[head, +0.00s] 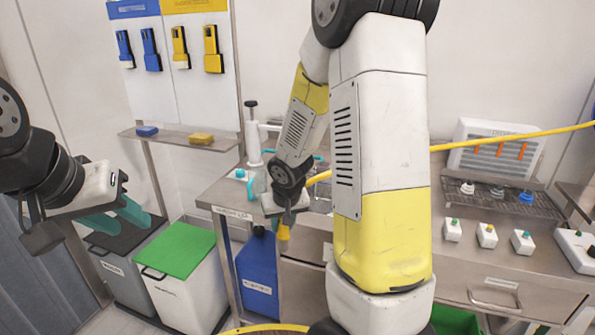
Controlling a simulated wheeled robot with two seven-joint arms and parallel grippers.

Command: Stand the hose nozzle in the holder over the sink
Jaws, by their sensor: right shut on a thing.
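My right gripper (284,226) is shut on a small yellow-orange piece, which appears to be the hose nozzle (284,234). It hangs pointing down, in front of the steel counter's left end. A yellow hose (480,138) runs from the right edge behind my right arm toward this gripper; the join is hidden. A teal-and-white upright fitting (256,172) stands on the counter just behind and left of the gripper; I cannot tell whether it is the holder. The sink is not clearly visible, partly behind my arm.
A green-lidded bin (180,262) and a dark-lidded bin (122,236) stand below left. A blue container (258,272) is under the counter. A wall shelf (178,139) holds two sponges. Small button boxes (487,235) and a wire rack (510,196) are at right.

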